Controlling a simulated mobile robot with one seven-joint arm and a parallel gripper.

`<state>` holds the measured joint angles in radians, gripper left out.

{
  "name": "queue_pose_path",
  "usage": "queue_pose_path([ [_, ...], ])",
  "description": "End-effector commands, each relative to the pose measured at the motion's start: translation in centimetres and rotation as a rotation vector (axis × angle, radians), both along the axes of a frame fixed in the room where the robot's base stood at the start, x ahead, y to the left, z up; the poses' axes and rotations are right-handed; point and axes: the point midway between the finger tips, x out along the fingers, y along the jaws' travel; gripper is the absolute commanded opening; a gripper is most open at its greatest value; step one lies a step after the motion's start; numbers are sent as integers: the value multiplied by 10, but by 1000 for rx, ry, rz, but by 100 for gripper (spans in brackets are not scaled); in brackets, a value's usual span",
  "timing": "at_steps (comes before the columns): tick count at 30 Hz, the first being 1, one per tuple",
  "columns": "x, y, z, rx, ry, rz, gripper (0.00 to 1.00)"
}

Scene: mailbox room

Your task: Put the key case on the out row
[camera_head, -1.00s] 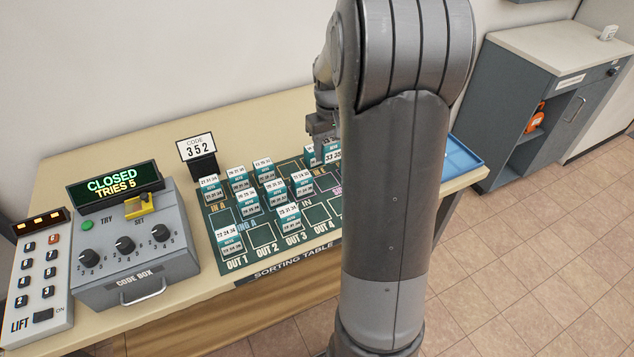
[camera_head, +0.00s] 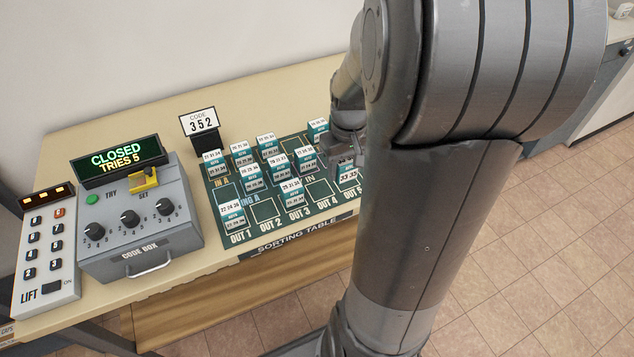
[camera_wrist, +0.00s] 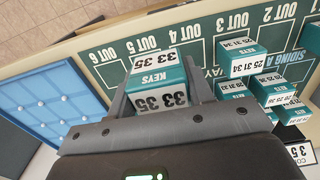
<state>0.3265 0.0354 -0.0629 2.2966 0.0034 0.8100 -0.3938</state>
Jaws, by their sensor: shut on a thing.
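My gripper (camera_wrist: 160,100) is shut on a teal-and-white key case (camera_wrist: 158,80) marked KEYS and 33 35. In the head view the held case (camera_head: 348,176) shows below my gripper (camera_head: 345,158), partly hidden by my arm, near the OUT 4 and OUT 5 labels. I cannot tell whether it touches the green sorting mat (camera_head: 265,212). The out row runs along the mat's front edge, labelled OUT 1 to OUT 6. One case (camera_head: 231,212) stands by OUT 1 and another (camera_head: 292,194) by OUT 3. The wrist view shows bare mat around OUT 4 to OUT 6.
Several other cases (camera_head: 267,148) stand on the rear rows. The code box (camera_head: 140,225) and lift keypad (camera_head: 46,250) are at the left, with a 352 code sign (camera_head: 199,122) behind.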

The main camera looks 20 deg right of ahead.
Motion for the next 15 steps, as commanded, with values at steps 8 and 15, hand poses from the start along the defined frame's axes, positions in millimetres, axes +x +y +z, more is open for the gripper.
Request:
queue_pose_path([
  [8,36,38,-31,0,2,2,22],
  [15,41,44,-50,1,3,-2,22],
])
